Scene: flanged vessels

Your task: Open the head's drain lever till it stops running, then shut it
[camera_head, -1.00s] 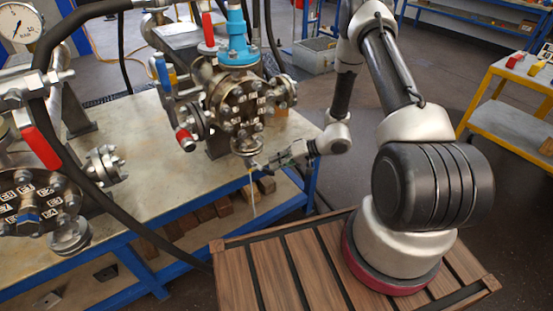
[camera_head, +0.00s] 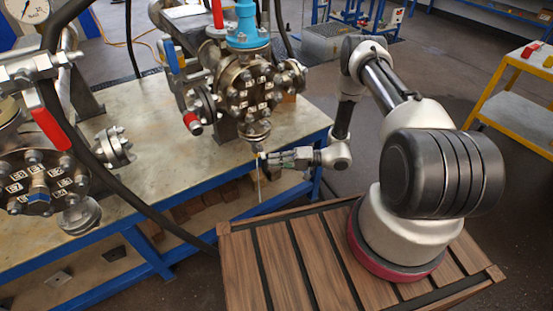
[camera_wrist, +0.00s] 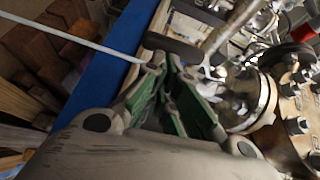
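The head (camera_head: 250,92) is a bolted round steel flange with a blue fitting on top, at the upper middle of the head view. A drain outlet (camera_head: 257,138) hangs below it. A thin pale stream (camera_head: 259,182) falls from this area, and it crosses the upper left of the wrist view (camera_wrist: 70,35). My gripper (camera_head: 264,157) is just below and right of the outlet. In the wrist view my gripper's green-padded fingers (camera_wrist: 164,64) converge near a dark lever (camera_wrist: 182,48). I cannot tell whether they touch or grip it.
A second bolted vessel (camera_head: 38,185) with a red-handled valve (camera_head: 50,128) stands at the left of the bench (camera_head: 140,210). A black hose (camera_head: 120,202) runs down past it. My gripper is close to the bench's blue front edge. A yellow-framed cart (camera_head: 515,110) stands at right.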

